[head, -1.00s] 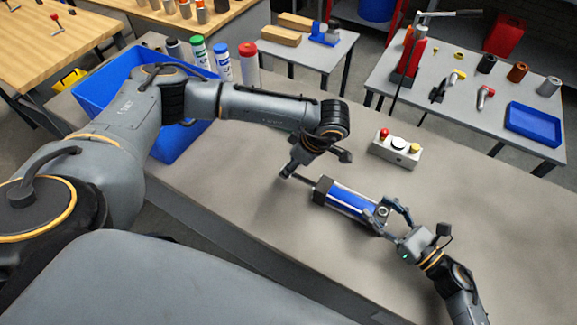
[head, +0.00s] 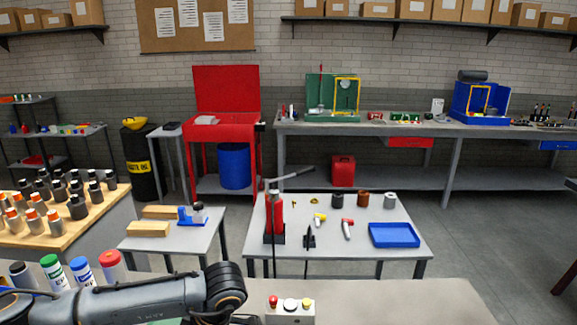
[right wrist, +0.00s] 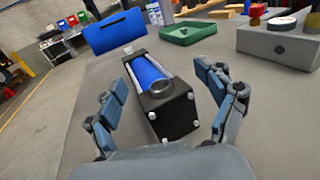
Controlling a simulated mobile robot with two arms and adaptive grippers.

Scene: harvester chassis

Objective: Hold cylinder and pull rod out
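The blue cylinder (right wrist: 152,75) with a black square end block lies on the grey bench (right wrist: 90,75) in the right wrist view. My right gripper (right wrist: 168,98) has its fingers spread on either side of the end block, with visible gaps. The rod cannot be made out; only a small pale piece shows at the cylinder's far end. In the head view, my left arm crosses the bottom left, and its gripper is out of the picture. The head view does not show the cylinder.
A button box (head: 290,308) with red, white and yellow buttons stands on the bench; it also shows in the right wrist view (right wrist: 280,40). A side table (head: 345,240) holds tools and a blue tray (head: 394,235).

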